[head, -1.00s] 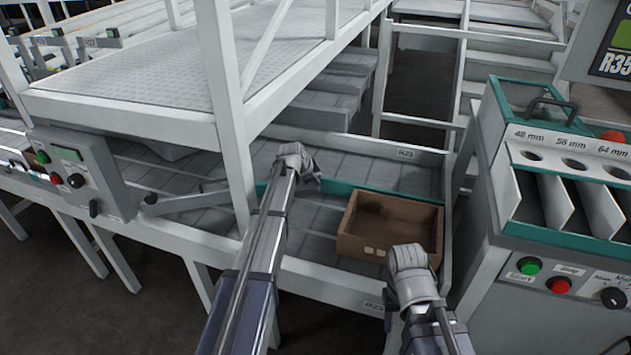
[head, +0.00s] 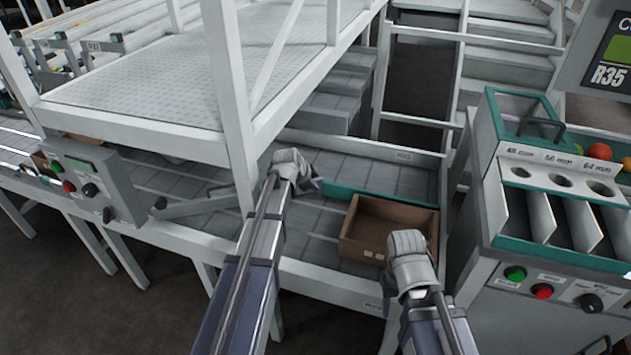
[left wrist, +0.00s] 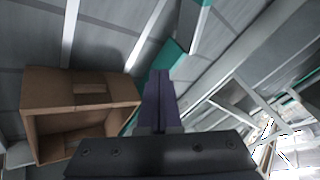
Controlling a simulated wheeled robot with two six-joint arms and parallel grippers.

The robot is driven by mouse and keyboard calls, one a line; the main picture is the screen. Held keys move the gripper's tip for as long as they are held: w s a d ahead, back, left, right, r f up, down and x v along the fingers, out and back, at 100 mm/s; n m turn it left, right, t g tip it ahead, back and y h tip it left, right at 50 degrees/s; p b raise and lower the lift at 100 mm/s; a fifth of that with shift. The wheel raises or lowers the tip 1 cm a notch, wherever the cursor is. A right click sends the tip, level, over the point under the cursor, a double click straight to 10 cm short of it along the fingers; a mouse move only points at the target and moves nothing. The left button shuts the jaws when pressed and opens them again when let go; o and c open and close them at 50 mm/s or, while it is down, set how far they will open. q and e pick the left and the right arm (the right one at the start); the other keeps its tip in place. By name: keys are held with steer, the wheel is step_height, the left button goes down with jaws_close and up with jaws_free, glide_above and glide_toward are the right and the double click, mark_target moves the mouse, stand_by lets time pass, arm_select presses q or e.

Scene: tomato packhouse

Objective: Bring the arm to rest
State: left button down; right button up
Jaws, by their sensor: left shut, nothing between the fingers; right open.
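My left arm reaches in from the bottom, with my left gripper (head: 312,184) above the grey roller conveyor (head: 317,218), left of the brown crate. In the left wrist view its dark fingers (left wrist: 158,102) are together with nothing between them. My right gripper (head: 407,262) is in front of the crate's lower right corner and hides part of it; it is open, but its fingertips are hard to make out. The open brown crate (head: 372,246) is empty as far as I see and stands on the conveyor. It also shows in the left wrist view (left wrist: 82,92), left of the fingers.
A sizing console (head: 530,255) with slots and buttons stands at right. A grey control box (head: 95,180) is at left. Steps (head: 510,45) rise at the back.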

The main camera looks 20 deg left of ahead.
arm_select(q)
steer(key=s+d+r+n+g+p, duration=0.25)
steer(key=s+d+r+p, duration=0.45)
steer(key=s+d+p, duration=0.45)
steer(key=s+d+r+n+g+y+p, duration=0.1)
steer(key=s+d+r+n+g+p, duration=0.1)
steer(key=s, duration=0.8)
steer(key=s+d+r+n+g+y+p, duration=0.2)
steer(key=s+r+p, duration=0.4)
steer(key=s, duration=0.4)
steer(key=d+r+n+g, duration=0.1)
steer(key=d, duration=0.1)
steer(key=shift+s+d, duration=0.25)
steer(key=shift+d, duration=0.1)
